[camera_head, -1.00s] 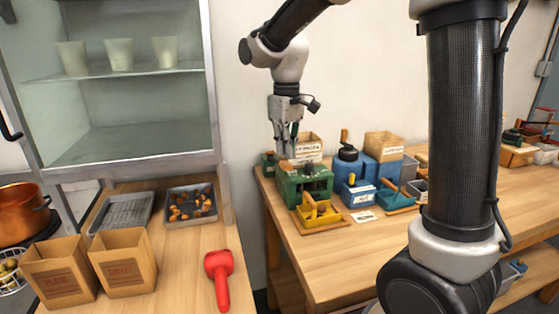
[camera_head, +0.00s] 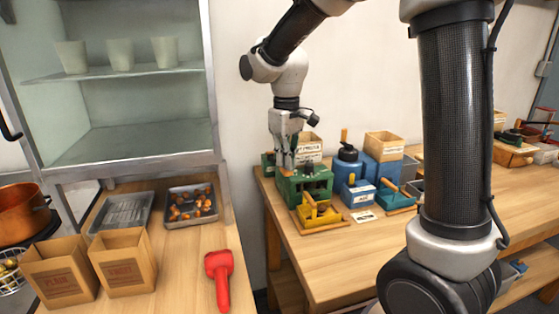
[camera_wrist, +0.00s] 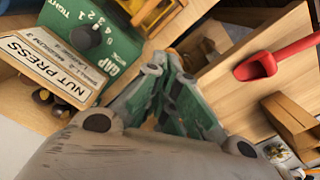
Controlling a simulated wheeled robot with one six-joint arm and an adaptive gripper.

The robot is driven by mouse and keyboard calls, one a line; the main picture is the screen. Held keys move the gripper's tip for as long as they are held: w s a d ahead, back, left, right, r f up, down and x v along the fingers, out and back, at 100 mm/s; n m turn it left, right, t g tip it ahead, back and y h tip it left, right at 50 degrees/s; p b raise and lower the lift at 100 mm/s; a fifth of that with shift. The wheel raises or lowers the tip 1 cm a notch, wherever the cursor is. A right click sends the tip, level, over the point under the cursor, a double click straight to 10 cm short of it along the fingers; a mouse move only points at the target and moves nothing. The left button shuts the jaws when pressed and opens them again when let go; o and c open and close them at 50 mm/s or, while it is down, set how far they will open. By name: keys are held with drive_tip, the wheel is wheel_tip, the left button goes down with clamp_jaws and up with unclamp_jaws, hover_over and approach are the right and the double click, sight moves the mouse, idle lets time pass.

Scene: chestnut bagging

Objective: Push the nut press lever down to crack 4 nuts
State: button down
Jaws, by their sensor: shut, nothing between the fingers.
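The green nut press (camera_head: 318,186) stands near the left end of the right-hand table in the head view. My gripper (camera_head: 290,166) points down at the press's left part, its fingertips at or just above the top. I cannot tell whether they touch the lever, which I cannot make out clearly. In the wrist view my gripper (camera_wrist: 163,66) is shut with nothing held.
A yellow tray (camera_head: 322,219) sits in front of the press. Blue devices (camera_head: 378,172) and a cardboard box (camera_head: 384,145) stand close to its right. A red scoop (camera_head: 219,270), paper bags (camera_head: 126,264) and a tray of nuts (camera_head: 191,217) are on the left counter.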

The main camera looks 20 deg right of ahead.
drive_tip(key=shift+f, duration=0.6)
drive_tip(key=shift+s+f, duration=0.25)
drive_tip(key=shift+f, duration=0.85)
drive_tip(key=shift+s+f, duration=0.2)
drive_tip(key=shift+f, duration=0.95)
wheel_tip(320, 180, up, 9)
hover_over(286, 171)
drive_tip(key=w, duration=0.2)
drive_tip(key=shift+d, duration=0.3)
drive_tip(key=shift+f, duration=0.15)
